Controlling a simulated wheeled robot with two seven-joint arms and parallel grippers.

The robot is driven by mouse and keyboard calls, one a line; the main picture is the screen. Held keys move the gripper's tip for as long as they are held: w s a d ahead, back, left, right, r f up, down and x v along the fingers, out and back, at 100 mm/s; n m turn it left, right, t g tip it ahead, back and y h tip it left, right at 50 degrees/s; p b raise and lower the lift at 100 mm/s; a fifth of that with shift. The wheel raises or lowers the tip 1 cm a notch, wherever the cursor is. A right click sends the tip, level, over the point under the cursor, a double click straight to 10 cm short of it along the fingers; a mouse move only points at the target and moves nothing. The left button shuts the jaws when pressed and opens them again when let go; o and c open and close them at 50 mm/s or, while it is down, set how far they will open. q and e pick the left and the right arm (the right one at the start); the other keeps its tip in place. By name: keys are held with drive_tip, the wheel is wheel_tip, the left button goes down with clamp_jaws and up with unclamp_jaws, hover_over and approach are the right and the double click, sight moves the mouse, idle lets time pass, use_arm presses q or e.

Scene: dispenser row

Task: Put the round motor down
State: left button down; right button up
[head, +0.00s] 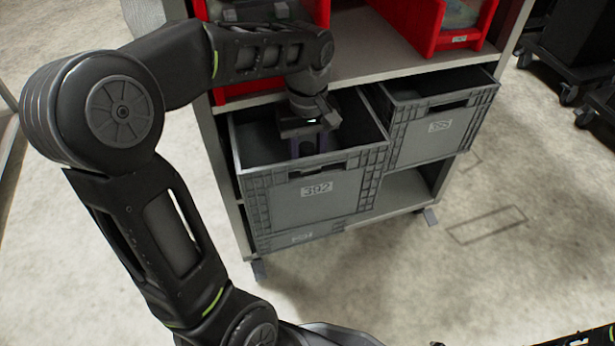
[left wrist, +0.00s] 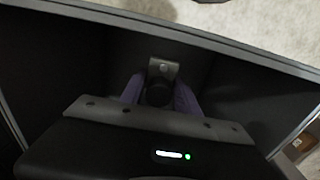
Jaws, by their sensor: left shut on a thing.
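My left gripper (head: 308,148) reaches down into the open grey crate labelled 392 (head: 317,200). Its purple fingers show inside the crate walls. In the left wrist view my left gripper (left wrist: 160,103) is shut on the round motor (left wrist: 158,93), a dark round body with a grey metal plate at its far side. The motor is held between the two fingers over the dark inside of the crate. I cannot tell whether it touches the crate floor. In the head view the motor is hidden by the gripper and crate wall. My right gripper is not in view.
A second grey crate (head: 437,126) stands to the right on the same shelf. Red bins (head: 430,25) sit on the shelf above (head: 385,50). The crate rim (left wrist: 220,42) surrounds my left gripper closely. The floor in front is clear.

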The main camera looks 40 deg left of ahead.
sight(307, 149)
use_arm(q)
drive_tip(key=shift+f+b, duration=1.15)
drive_tip(key=shift+f, duration=1.85)
drive_tip(key=shift+f, duration=0.1)
drive_tip(key=shift+f+b, duration=0.3)
drive_tip(key=shift+f, duration=0.2)
drive_tip(key=c, duration=0.9)
unclamp_jaws()
drive_tip(key=shift+r, duration=0.1)
wheel_tip(307, 149, up, 13)
drive_tip(key=p, duration=0.5)
